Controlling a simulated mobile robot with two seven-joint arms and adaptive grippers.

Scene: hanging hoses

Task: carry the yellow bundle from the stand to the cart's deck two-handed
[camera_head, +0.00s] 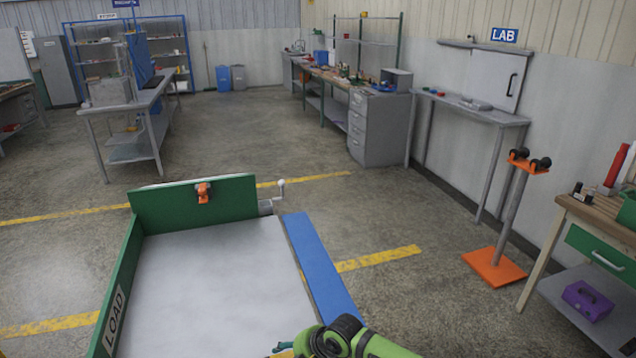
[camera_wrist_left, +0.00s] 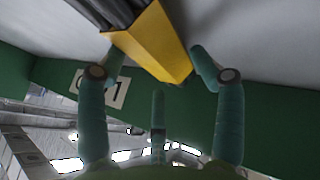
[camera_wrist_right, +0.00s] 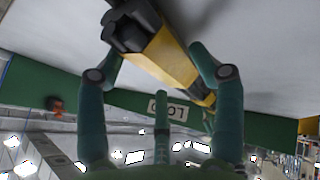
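The yellow bundle (camera_wrist_left: 155,42) shows in the left wrist view as a yellow sleeve with dark hoses, between the fingers of my left gripper (camera_wrist_left: 157,62). In the right wrist view the bundle (camera_wrist_right: 168,62), with black hose ends, lies between the fingers of my right gripper (camera_wrist_right: 157,65). The cart's grey deck (camera_head: 215,285) is behind the bundle in both wrist views, apparently some way off. In the head view only my right wrist and fingertips show at the bottom edge. The orange stand (camera_head: 495,268) has empty black cradles.
The cart has a green end board (camera_head: 165,205) and a green side wall (camera_head: 112,300) marked LOAD. A blue strip (camera_head: 320,268) runs along its right side. The visible deck is clear. A workbench (camera_head: 590,215) stands at the right; open floor lies beyond the cart.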

